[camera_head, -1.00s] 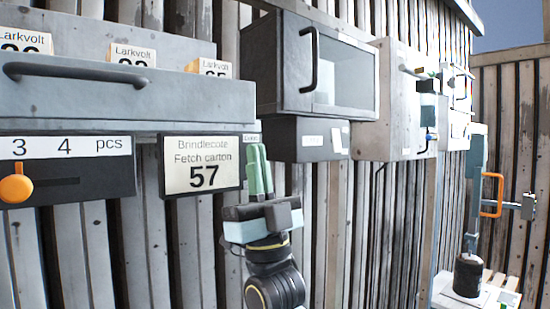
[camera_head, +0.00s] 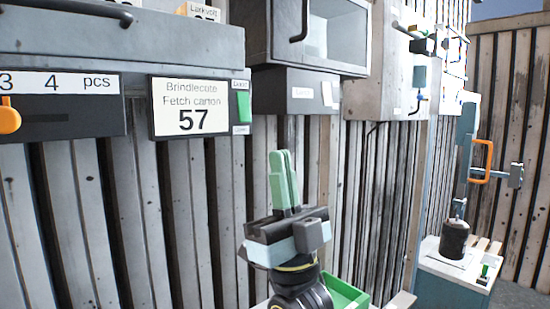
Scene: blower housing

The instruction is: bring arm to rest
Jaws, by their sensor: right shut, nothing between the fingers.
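My right gripper (camera_head: 284,180) points upward in the lower middle of the head view. Its green fingers are together and hold nothing. It stands in front of the slatted wall, below and right of the sign reading "Brindlecote Fetch carton 57" (camera_head: 190,108), apart from it. Part of my right arm shows below the gripper. My left gripper is not in view.
A grey drawer unit (camera_head: 120,50) and a glass-fronted cabinet (camera_head: 310,35) hang on the wall above. A green tray (camera_head: 345,292) is low behind my arm. A lever with an orange handle (camera_head: 482,160) stands at right.

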